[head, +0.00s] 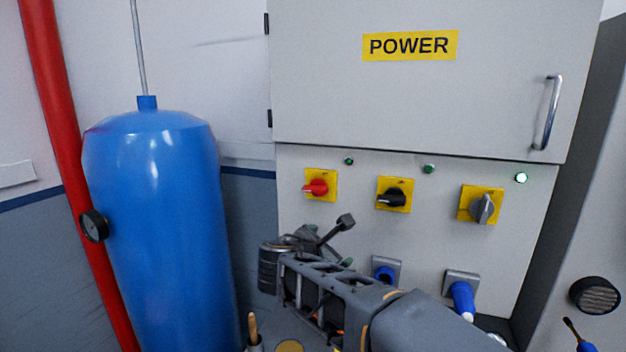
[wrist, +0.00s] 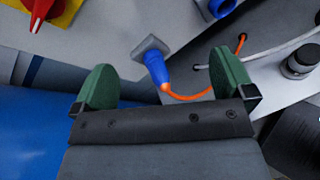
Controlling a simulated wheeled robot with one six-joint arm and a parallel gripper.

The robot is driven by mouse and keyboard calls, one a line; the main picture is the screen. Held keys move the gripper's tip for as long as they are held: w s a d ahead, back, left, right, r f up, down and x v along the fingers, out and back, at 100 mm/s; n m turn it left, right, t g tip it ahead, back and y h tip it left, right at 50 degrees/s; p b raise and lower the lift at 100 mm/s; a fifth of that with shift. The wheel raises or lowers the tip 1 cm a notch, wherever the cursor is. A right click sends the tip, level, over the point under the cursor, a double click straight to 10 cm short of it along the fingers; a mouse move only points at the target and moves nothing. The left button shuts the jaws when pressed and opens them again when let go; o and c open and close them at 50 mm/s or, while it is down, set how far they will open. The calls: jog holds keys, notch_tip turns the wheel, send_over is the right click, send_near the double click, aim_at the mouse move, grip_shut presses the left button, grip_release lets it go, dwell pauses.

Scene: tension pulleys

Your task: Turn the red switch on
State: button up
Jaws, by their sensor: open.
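The red switch (head: 316,187) sits on a yellow plate at the left of a row on the grey cabinet. Its knob lies about level, pointing left, and the small lamp (head: 349,161) above it looks dim. Part of the red knob (wrist: 18,22) shows at the top left corner of the wrist view. My gripper (head: 342,243) is below and a little right of the red switch, apart from it. In the wrist view its two green fingertips (wrist: 164,78) are wide apart with nothing held between them.
A black switch (head: 393,198) and a grey switch (head: 482,208) are to the right; a lit green lamp (head: 521,178) is above the grey one. Blue plugs (head: 463,300) stick out below. A blue tank (head: 160,220) stands left. A cabinet door handle (head: 548,112) protrudes upper right.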

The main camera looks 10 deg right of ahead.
aim_at(312, 189)
jog(key=w+a+r+n+t+p, duration=0.1)
jog(key=w+a+r+n+t, duration=0.45)
jog(key=r+n, duration=0.2)
jog(key=shift+m+g+h, duration=0.25)
jog(key=shift+g+h, duration=0.1)
jog(key=shift+h, duration=0.05)
jog(key=p+x, duration=0.1)
jog(key=x, duration=0.3)
jog(key=p+x, duration=0.1)
jog(key=x, duration=0.3)
jog(key=p+x, duration=0.2)
jog(key=x, duration=0.2)
jog(key=shift+w+a+r, duration=0.1)
jog(key=shift+w+r, duration=0.2)
jog(key=shift+w, duration=0.15)
jog(key=c, duration=0.9)
